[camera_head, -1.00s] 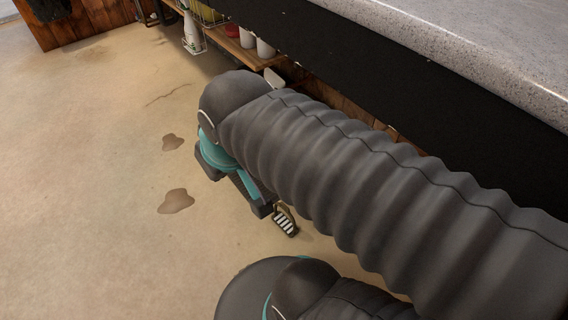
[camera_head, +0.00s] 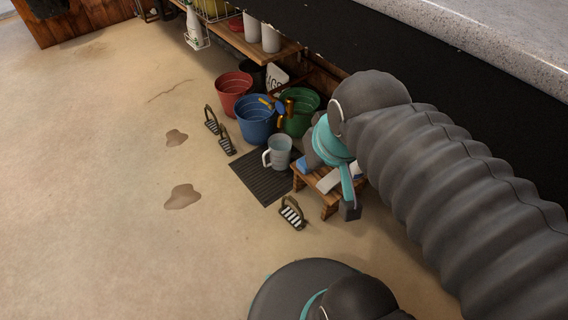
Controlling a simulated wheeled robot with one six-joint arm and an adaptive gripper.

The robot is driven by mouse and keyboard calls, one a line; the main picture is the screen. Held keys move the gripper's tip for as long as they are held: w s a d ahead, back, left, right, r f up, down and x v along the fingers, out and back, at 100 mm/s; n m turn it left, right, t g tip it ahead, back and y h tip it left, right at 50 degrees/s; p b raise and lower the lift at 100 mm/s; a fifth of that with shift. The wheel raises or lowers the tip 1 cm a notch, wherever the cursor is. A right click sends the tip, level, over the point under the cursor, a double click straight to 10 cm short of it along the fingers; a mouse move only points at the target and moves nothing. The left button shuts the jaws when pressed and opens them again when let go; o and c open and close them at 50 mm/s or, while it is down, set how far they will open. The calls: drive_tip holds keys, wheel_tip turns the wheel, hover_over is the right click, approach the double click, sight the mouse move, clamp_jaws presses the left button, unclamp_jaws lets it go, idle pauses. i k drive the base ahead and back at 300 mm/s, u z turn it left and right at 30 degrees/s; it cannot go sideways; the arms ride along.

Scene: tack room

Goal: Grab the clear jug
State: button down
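The clear jug (camera_head: 280,150) is a greyish see-through jug with its handle on the left. It stands upright on a dark ribbed mat (camera_head: 262,182) on the floor. My gripper (camera_head: 330,181) is to the right of the jug in the picture, above a small wooden stool (camera_head: 331,207). Its two fingers look spread apart, with nothing seen between them but the stool and the things on it. The gripper and jug appear apart. My arm covers part of the stool.
Red (camera_head: 233,92), blue (camera_head: 255,119) and green (camera_head: 299,112) buckets stand behind the jug. Stirrup-like items lie left of the mat and in front of it (camera_head: 291,212).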

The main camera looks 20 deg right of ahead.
sight(279, 144)
drive_tip(key=k, duration=1.35)
drive_tip(key=u, duration=1)
drive_tip(key=i, duration=1)
